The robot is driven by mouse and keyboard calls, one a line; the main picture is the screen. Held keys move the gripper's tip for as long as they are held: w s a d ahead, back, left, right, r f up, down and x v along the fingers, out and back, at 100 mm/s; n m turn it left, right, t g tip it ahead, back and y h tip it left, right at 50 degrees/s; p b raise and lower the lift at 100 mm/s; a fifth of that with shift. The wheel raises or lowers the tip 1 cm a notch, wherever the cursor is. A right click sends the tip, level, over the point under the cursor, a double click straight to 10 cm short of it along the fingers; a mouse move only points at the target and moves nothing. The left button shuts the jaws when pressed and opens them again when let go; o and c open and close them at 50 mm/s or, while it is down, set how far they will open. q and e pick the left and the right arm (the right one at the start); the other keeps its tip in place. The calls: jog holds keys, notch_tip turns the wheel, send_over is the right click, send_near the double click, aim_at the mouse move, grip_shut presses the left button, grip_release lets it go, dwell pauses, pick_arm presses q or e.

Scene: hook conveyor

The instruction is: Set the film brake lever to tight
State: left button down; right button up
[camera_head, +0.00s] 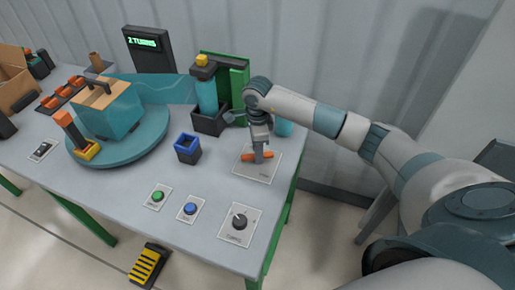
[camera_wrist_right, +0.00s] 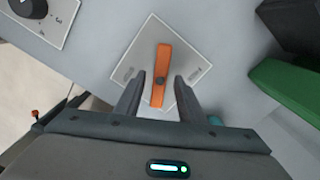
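The film brake lever is an orange bar (camera_head: 249,156) on a pale square plate (camera_head: 262,176), near the table's right edge. In the right wrist view, the orange lever (camera_wrist_right: 164,58) turns on a dark centre pivot and points nearly straight up the picture. Small labels at the plate's left and right corners are too blurred to read. My right gripper (camera_head: 261,158) is lowered over the lever. In the wrist view its two fingers (camera_wrist_right: 160,77) stand apart on either side of the lever's near half, with gaps visible on both sides. My left gripper is not in view.
A black knob (camera_head: 239,221) on a plate, a blue button (camera_head: 189,209) and a green button (camera_head: 158,196) lie nearer the front. A blue-rimmed cup (camera_head: 188,150) stands left of the lever. A teal turntable (camera_head: 150,135) and a green-backed post (camera_head: 238,75) stand beyond.

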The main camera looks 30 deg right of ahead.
jog(key=shift+f, duration=0.1)
grip_shut()
jog(key=shift+f+m+b, duration=0.1)
jog(key=shift+m+b, duration=1.4)
jog(key=shift+m, duration=0.1)
jog(key=shift+m+b, duration=0.85)
jog(key=shift+m, duration=0.55)
grip_release()
